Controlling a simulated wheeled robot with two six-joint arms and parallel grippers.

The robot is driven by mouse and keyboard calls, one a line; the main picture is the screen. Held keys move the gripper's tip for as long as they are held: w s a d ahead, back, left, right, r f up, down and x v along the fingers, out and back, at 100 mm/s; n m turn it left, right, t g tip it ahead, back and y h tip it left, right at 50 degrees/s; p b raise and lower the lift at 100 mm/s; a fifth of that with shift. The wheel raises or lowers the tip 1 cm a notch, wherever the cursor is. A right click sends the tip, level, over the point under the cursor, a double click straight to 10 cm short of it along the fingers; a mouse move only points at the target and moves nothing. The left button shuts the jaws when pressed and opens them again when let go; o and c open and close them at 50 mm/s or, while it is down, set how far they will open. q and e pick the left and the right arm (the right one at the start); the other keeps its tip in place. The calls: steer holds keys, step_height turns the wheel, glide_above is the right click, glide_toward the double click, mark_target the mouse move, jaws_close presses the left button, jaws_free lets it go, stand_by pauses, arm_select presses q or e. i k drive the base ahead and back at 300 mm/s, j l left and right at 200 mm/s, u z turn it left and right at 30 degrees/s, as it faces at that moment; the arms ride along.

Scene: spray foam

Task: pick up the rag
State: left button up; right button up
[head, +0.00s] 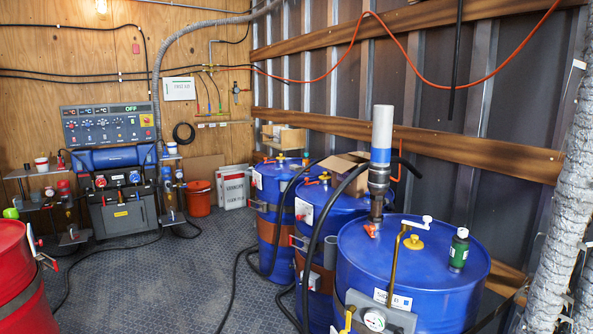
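I cannot make out a rag anywhere in the head view. Neither of my grippers shows in the head view, so their state and their distance from any rag are hidden.
Blue drums (353,262) stand at centre right, the nearest with a pump and dark green bottle (459,248) on top. A red drum (14,275) is at left. A control machine (112,165) and orange bucket (198,198) stand behind. Hoses cross the partly clear floor (165,285).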

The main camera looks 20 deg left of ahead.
mark_target(295, 167)
steer(key=i+j+u, duration=0.9)
steer(key=i, duration=0.45)
steer(key=i+u, duration=0.4)
steer(key=i, duration=0.5)
steer(key=i+z, duration=0.25)
steer(key=i, duration=0.3)
steer(key=i+j+z, duration=0.2)
steer(key=i, duration=0.35)
steer(key=i+j+z, duration=0.25)
steer(key=i, duration=0.3)
